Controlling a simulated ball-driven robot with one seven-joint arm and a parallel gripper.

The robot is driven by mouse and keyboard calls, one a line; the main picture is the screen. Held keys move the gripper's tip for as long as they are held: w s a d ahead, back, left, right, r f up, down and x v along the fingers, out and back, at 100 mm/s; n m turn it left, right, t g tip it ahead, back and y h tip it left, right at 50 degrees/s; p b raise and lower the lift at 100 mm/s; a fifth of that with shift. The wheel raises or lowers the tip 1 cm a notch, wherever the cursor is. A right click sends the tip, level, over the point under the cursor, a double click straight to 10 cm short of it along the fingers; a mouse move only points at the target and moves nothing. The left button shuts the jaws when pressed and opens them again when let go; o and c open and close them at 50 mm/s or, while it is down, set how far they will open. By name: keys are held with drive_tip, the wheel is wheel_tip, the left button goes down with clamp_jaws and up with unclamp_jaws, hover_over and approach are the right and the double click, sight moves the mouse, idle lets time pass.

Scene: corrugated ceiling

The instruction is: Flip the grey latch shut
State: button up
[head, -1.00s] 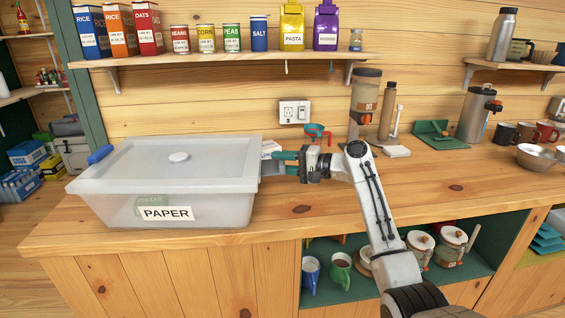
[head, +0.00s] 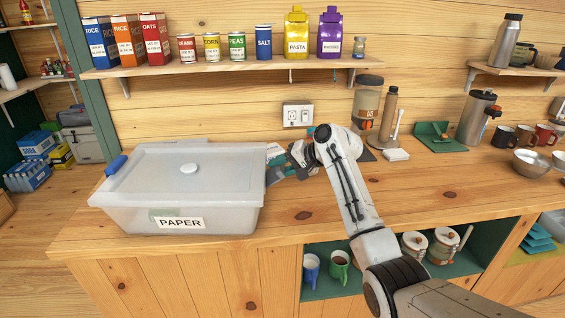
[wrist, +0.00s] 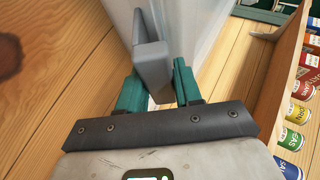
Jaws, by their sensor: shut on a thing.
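A clear plastic box with a translucent lid (head: 150,175) and a PAPER label stands on the left of the wooden counter. The grey latch (wrist: 150,55) shows in the wrist view as a tab at the box's end wall, between my green fingers. My gripper (wrist: 158,78) is shut on the latch. A blue latch (head: 116,165) sits at the box's left end.
Cartons and cans stand on the shelf (head: 230,66) above. The front of the counter (head: 330,205) is clear. The wall is close behind.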

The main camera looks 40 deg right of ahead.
drive_tip(key=shift+a, duration=0.1)
idle(0.3)
drive_tip(key=o, duration=1)
drive_tip(key=shift+c, duration=0.2)
drive_tip(key=b+v, duration=0.1)
drive_tip(key=v, duration=0.9)
drive_tip(key=shift+s+r, duration=0.2)
drive_tip(key=shift+s, duration=0.1)
